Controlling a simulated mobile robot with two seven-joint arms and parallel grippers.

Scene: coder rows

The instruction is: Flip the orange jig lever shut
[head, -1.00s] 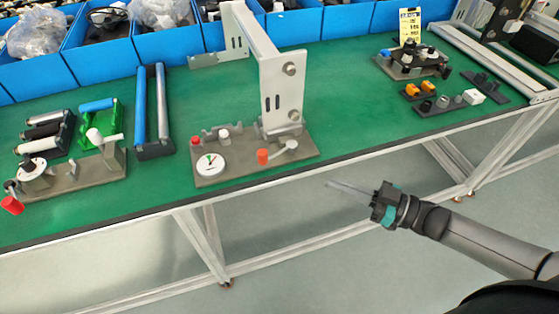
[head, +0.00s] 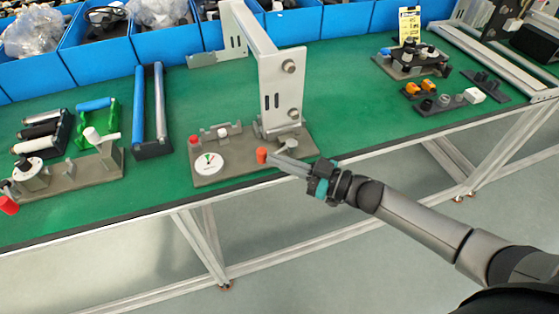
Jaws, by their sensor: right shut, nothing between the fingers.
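The orange jig lever (head: 262,155) stands near the front edge of a grey-brown jig plate (head: 228,174) on the green bench. Its orange tip points up toward the left end of the lever. My right gripper (head: 281,161) reaches in from the right, shut and empty, its fingertips close to the orange tip. Whether they touch it I cannot tell. The fingers and wrist partly hide the lever's arm. The jig also carries a white dial (head: 208,163), a red knob (head: 194,135) and a grey upright bracket (head: 281,92). My left gripper is not in view.
Another jig with a red handle (head: 9,205) stands at the left, beside a roller rack (head: 150,110). Blue bins (head: 165,43) line the back. Small parts sit at the right. The green bench (head: 345,110) between is clear.

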